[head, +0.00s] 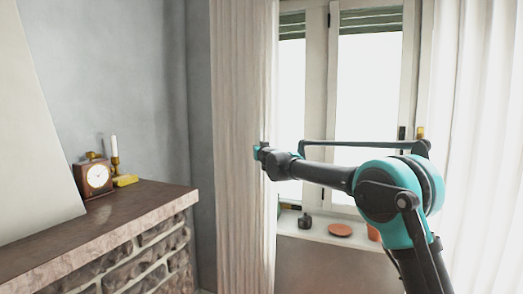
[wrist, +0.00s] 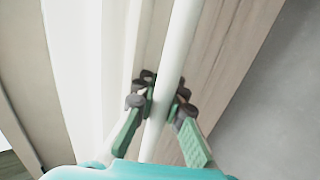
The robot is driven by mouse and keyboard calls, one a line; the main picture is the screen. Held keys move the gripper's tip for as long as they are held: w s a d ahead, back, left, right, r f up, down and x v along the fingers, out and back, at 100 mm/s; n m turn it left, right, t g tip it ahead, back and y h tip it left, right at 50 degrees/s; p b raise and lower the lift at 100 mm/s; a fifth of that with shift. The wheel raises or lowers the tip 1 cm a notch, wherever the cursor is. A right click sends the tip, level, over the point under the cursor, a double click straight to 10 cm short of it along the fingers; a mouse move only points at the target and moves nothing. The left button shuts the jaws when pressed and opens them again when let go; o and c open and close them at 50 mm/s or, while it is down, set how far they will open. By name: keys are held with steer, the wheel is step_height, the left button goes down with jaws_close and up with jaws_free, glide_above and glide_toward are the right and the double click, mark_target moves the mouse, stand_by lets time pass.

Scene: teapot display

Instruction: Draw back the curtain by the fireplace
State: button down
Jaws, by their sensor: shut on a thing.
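The pale beige curtain (head: 238,120) by the fireplace hangs in long vertical folds between the grey wall and the window. My gripper (head: 262,155) is at the curtain's right edge, about halfway down the part that shows. In the wrist view my gripper (wrist: 163,92) has its fingers on either side of a pale upright fold of the curtain (wrist: 181,45) and is shut on it. The stone fireplace (head: 150,262), with its brown mantel top, stands left of the curtain.
A clock (head: 97,178) and a candle in a brass holder (head: 115,160) stand on the mantel. The bright window (head: 368,95) is behind my arm. Its sill (head: 318,232) holds a small dark pot and a terracotta dish. A white curtain (head: 475,130) hangs at right.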

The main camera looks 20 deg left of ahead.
steer(key=c, duration=1.7)
jaws_free()
steer(key=v, duration=1.2)
